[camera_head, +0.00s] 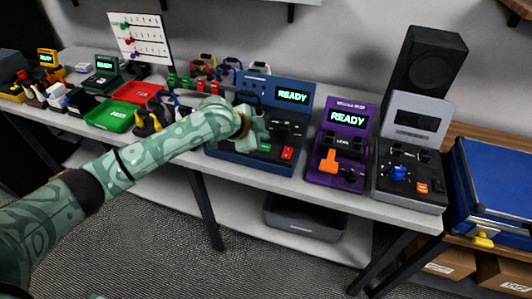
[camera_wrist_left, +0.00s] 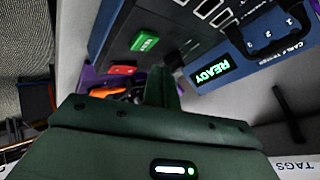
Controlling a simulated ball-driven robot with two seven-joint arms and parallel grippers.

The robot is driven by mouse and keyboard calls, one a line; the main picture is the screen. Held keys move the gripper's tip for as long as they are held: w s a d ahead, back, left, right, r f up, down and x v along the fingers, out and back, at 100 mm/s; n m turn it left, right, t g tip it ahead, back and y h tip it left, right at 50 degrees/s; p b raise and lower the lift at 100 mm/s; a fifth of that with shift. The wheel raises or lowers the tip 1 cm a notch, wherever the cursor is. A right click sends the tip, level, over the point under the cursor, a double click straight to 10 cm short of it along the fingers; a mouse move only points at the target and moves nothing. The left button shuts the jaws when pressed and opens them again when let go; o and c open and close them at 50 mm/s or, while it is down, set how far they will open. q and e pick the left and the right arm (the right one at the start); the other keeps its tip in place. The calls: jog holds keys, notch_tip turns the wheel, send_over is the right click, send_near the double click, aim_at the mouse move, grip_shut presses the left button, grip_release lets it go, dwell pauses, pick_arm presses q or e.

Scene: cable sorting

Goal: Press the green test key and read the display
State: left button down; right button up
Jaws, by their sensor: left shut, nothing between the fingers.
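The blue cable tester (camera_head: 245,163) stands on the bench in the middle of the head view. Its display (camera_head: 292,95) reads READY in green letters; it also shows, turned over, in the left wrist view (camera_wrist_left: 210,70). The green key (camera_head: 265,148) sits on its front panel beside a red key (camera_head: 287,153). In the left wrist view the green key (camera_wrist_left: 145,41) looks raised, with nothing touching it. My left gripper (camera_head: 260,131) is shut and empty, over the tester's front panel close to the green key. Its fingers (camera_wrist_left: 162,86) point toward the panel. My right gripper is not in view.
Right of the tester stand a purple unit (camera_head: 325,178) also reading READY, a grey unit (camera_head: 408,195) with a blue knob, and a black speaker (camera_head: 425,65). Left are a green tray (camera_head: 98,123), a red tray (camera_head: 135,93) and cable clutter. A grey bin (camera_head: 305,220) sits below.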

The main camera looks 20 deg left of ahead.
aim_at(268, 144)
pick_arm(q)
jog(key=shift+f, duration=0.75)
dwell(1.5)
jog(key=shift+f, duration=0.4)
jog(key=shift+s+f, duration=0.1)
jog(key=shift+f, duration=0.3)
dwell(0.6)
jog(key=shift+r, duration=0.1)
jog(key=shift+r+p, duration=0.75)
jog(key=shift+p, duration=0.25)
